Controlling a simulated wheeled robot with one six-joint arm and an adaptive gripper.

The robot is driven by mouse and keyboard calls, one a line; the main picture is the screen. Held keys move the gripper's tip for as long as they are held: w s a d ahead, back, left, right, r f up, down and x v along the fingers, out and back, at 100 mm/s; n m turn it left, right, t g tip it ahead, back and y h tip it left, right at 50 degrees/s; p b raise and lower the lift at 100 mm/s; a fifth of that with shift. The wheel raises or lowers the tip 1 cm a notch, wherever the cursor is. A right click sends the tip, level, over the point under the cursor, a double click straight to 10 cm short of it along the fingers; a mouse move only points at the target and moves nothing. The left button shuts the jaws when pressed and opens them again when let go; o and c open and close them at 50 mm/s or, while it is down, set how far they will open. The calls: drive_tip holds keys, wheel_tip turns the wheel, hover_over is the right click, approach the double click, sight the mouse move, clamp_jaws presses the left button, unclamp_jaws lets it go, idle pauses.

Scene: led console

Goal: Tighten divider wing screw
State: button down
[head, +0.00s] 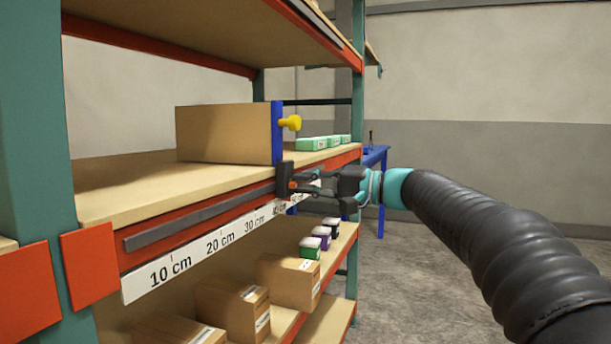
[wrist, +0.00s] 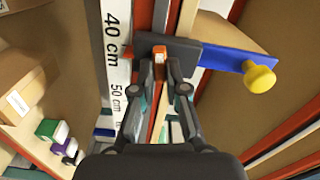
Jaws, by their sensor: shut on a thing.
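The divider (head: 222,134) is an upright wooden board on the middle shelf, with a blue front edge (head: 277,133) and a yellow knob (head: 291,122). A black carriage (head: 284,180) sits below the blue edge at the shelf front, on the dark rail. In the wrist view the carriage (wrist: 190,51) bears a small orange piece (wrist: 158,53), which looks like the wing screw. My gripper (wrist: 160,70) is shut on this orange piece, its fingers on either side. In the head view my gripper (head: 300,186) reaches the carriage from the right. The fingertips partly hide the orange piece.
A white centimetre scale (head: 220,240) runs along the shelf front below the rail (head: 200,220). Green boxes (head: 312,144) lie on the shelf behind the divider. The floor at right is clear.

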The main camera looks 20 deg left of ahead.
drive_tip(key=shift+m+p, duration=0.6)
drive_tip(key=shift+m, duration=0.5)
drive_tip(key=shift+f, duration=0.15)
drive_tip(key=c, duration=1.2)
unclamp_jaws()
drive_tip(key=shift+w+d, duration=0.1)
drive_tip(key=shift+d, duration=0.1)
drive_tip(key=shift+a, duration=0.1)
drive_tip(key=d, duration=0.8)
drive_tip(key=s+d, duration=0.1)
drive_tip(key=d, duration=0.3)
